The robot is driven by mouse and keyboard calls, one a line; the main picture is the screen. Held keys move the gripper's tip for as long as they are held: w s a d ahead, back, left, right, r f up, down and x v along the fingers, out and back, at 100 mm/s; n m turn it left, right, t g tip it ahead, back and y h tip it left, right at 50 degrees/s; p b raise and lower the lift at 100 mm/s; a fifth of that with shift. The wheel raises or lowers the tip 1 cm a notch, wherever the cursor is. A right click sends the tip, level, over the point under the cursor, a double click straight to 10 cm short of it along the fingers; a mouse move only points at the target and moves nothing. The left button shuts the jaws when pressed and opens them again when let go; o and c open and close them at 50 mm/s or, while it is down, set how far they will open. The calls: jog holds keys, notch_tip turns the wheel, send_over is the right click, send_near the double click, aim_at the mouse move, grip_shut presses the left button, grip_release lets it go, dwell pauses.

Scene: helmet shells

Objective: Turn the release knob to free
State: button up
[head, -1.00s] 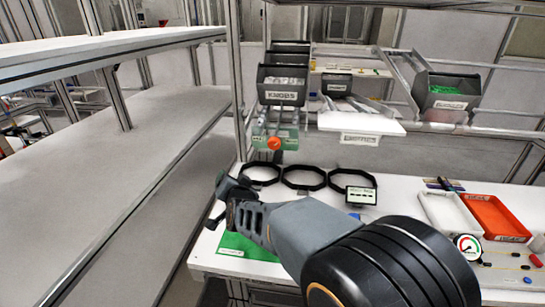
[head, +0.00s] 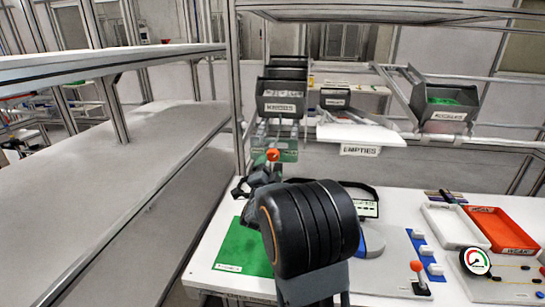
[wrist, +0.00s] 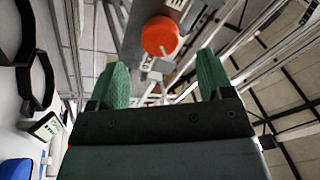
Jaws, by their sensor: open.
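An orange-red round knob (head: 273,155) sits at the front low end of the chute under the KNOBS-like labelled bin. It also shows in the wrist view (wrist: 160,37), ahead of the fingertips and between their lines. My gripper (wrist: 163,80) is open, its two green fingers apart with nothing between them. In the head view my gripper (head: 258,180) is just below and left of the knob, partly hidden by my own arm. I see no contact with the knob. Its turn position cannot be told.
A second orange-red knob (head: 417,266) stands on the worktable. Dark bins (head: 281,103) and the EMPTIES shelf (head: 361,150) are above and behind. A metal post (head: 236,100) rises left of my gripper.

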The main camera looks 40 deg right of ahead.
aim_at(272, 157)
jog(key=shift+p+x, duration=0.4)
jog(key=shift+x, duration=2.4)
jog(key=c, duration=0.9)
